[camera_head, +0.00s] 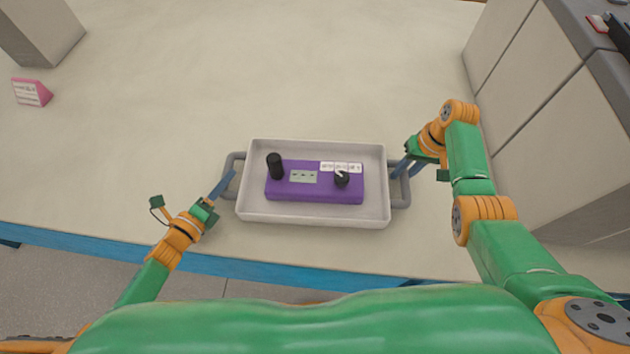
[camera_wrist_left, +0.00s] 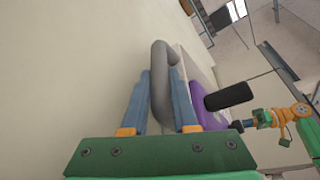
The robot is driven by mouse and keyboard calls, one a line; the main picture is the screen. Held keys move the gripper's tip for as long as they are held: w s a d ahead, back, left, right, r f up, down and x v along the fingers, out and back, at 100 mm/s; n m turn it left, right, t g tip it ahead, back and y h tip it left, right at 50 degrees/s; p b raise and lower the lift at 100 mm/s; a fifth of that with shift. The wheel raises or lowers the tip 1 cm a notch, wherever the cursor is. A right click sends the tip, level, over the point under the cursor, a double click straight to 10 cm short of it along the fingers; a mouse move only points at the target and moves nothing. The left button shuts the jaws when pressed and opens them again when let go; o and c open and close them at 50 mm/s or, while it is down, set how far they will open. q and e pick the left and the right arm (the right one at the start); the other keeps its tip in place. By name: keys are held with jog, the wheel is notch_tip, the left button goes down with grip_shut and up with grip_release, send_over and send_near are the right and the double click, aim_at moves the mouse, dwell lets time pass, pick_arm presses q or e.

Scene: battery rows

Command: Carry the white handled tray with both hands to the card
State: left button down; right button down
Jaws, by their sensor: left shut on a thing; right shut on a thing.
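The white tray (camera_head: 315,215) with grey handles at both ends is near the table's front edge. A purple box (camera_head: 315,195) with a black cylinder and a black knob lies in it; the purple box also shows in the left wrist view (camera_wrist_left: 213,118). My left gripper (camera_head: 230,178) is shut on the tray's left handle (camera_wrist_left: 163,85), with blue fingers on either side of it. My right gripper (camera_head: 404,168) is shut on the right handle (camera_head: 402,202). A pink card (camera_head: 31,92) stands at the far left. I cannot tell if the tray is lifted.
The pale table (camera_head: 270,70) is clear between the tray and the pink card. A grey block (camera_head: 38,32) stands at the back left. A grey cabinet-like block (camera_head: 550,110) bounds the right side. The table's blue front edge (camera_head: 240,266) is close to the tray.

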pick_arm(q)
jog(key=shift+r, duration=0.1)
pick_arm(e)
jog(key=shift+r, duration=0.1)
